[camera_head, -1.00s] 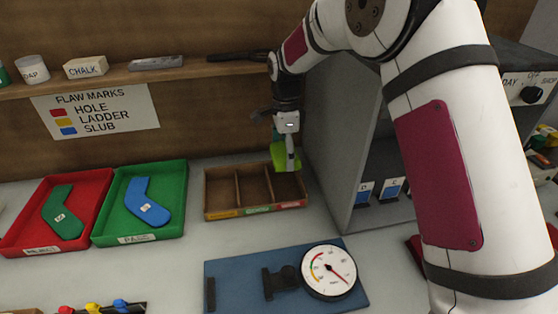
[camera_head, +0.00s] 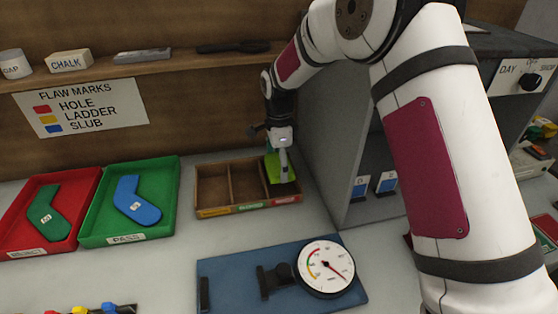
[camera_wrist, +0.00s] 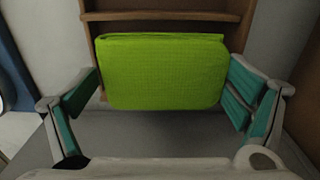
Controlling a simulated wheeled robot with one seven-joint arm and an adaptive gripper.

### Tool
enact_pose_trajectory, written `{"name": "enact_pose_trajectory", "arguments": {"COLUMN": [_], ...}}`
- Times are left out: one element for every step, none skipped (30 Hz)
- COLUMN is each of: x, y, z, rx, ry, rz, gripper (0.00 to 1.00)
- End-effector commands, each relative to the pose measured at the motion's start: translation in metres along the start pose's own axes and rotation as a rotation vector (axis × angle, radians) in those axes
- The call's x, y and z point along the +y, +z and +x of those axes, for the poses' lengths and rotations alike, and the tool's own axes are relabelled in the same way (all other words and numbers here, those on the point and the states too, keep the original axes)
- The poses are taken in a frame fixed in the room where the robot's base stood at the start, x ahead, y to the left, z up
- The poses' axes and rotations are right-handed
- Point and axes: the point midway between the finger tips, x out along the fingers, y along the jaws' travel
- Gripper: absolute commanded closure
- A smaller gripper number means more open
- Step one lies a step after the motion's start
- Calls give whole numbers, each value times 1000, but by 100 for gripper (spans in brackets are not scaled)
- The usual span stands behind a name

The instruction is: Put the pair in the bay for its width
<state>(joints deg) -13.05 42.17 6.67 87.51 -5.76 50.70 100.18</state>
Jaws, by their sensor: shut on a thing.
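The lime green folded pair (camera_wrist: 160,72) is between the two fingers of my gripper (camera_wrist: 160,100) in the wrist view. In the head view the pair (camera_head: 273,168) hangs from my gripper (camera_head: 281,158) at the right-hand bay of the wooden three-bay tray (camera_head: 210,211). Its lower part appears to be inside that bay; whether it touches the floor cannot be told. The tray's front labels are yellow, green and red from left to right; the right bay has the red one. The other two bays look empty.
A blue board with a dial gauge (camera_head: 326,266) lies in front of the tray. A grey cabinet (camera_head: 340,125) stands close to its right. The green tray (camera_head: 160,220) and red tray (camera_head: 15,228) hold sock shapes at left. A shelf (camera_head: 200,60) runs behind.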

Motion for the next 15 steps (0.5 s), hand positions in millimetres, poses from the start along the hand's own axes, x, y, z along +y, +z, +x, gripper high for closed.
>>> {"name": "enact_pose_trajectory", "arguments": {"x": [0, 0, 0, 0, 0, 0, 0, 0, 0, 0, 0, 0, 0, 0, 0], "y": [0, 0, 0, 0, 0, 0, 0, 0, 0, 0, 0, 0, 0, 0, 0], "z": [0, 1, 1, 1, 1, 1, 1, 1, 1, 0, 0, 0, 0, 0, 0], "rx": [0, 0, 0, 0, 0, 0, 0, 0, 0, 0, 0, 0, 0, 0, 0], "ry": [0, 0, 0, 0, 0, 0, 0, 0, 0, 0, 0, 0, 0, 0, 0], "rz": [0, 0, 0, 0, 0, 0, 0, 0, 0, 0, 0, 0, 0, 1, 1], "gripper": [39, 39, 39, 39, 39, 39, 39, 39, 0, 0, 0, 0, 0, 0, 0]}}
